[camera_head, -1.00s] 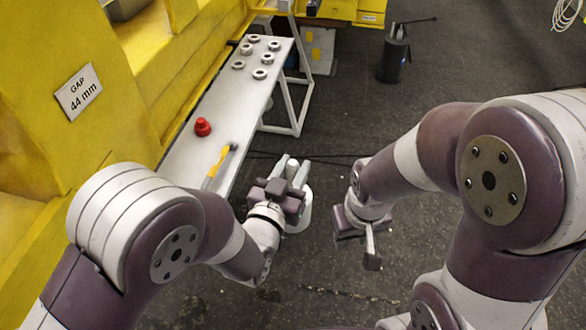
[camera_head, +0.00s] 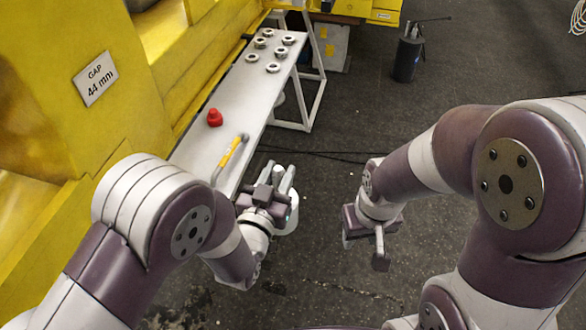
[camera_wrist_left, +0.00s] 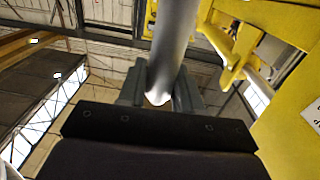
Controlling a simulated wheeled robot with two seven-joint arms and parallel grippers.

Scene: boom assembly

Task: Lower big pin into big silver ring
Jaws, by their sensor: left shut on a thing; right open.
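My left gripper (camera_head: 279,181) is shut on the big pin (camera_head: 291,222), a smooth light-grey cylinder beside the bench's near end, over the floor. In the left wrist view the pin (camera_wrist_left: 174,45) runs up out of the picture from between the fingers (camera_wrist_left: 158,92). In the head view the gripper hides part of it. My right gripper (camera_head: 364,250) is open and empty, apart from the pin to its right. Several silver rings (camera_head: 281,52) lie at the bench's far end, well away from the pin; I cannot tell which is the big one.
The narrow grey bench (camera_head: 237,95) runs along a yellow machine (camera_head: 130,120) with a "GAP 44 mm" sign (camera_head: 95,79). A red knob-like part (camera_head: 214,118) and a yellow-handled tool (camera_head: 231,152) lie nearer. A dark canister (camera_head: 407,58) stands behind. The floor (camera_head: 340,110) right of the bench is mostly clear.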

